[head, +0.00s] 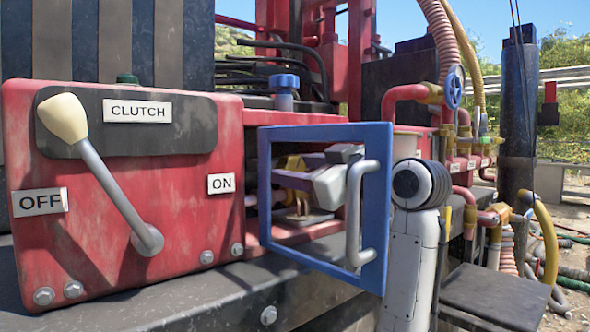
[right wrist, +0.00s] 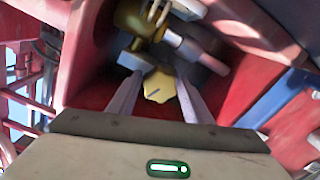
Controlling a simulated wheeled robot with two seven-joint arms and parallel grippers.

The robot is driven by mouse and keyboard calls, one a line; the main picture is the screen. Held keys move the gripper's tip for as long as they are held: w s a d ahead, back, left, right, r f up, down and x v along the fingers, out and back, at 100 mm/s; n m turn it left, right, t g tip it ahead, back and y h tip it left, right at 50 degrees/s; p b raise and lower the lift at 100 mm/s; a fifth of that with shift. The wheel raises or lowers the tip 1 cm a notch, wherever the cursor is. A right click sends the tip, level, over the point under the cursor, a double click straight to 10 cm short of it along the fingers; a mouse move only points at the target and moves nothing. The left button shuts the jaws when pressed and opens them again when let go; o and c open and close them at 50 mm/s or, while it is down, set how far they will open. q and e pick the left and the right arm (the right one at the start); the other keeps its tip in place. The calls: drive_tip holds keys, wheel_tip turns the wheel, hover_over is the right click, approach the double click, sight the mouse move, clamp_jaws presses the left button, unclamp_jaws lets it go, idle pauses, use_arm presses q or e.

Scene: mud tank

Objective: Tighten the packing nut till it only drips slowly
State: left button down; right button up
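No water or drip can be made out. My left gripper is out of view.
A red clutch box (head: 180,240) with a long lever (head: 115,190) stands at the left. The recess has red walls (right wrist: 85,75). Pipes and a blue valve wheel (head: 454,87) are at the right.

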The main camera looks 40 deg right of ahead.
drive_tip(key=c, duration=0.7)
drive_tip(key=shift+r+m+p, duration=0.1)
drive_tip(key=shift+m+p, duration=0.95)
drive_tip(key=shift+m, duration=0.15)
drive_tip(key=shift+m+p, duration=0.9)
drive_tip(key=shift+m, duration=0.2)
drive_tip(key=shift+m+p, duration=0.75)
drive_tip(key=shift+m, duration=0.55)
drive_tip(key=shift+f+p, duration=0.2)
drive_tip(key=shift+p, duration=0.15)
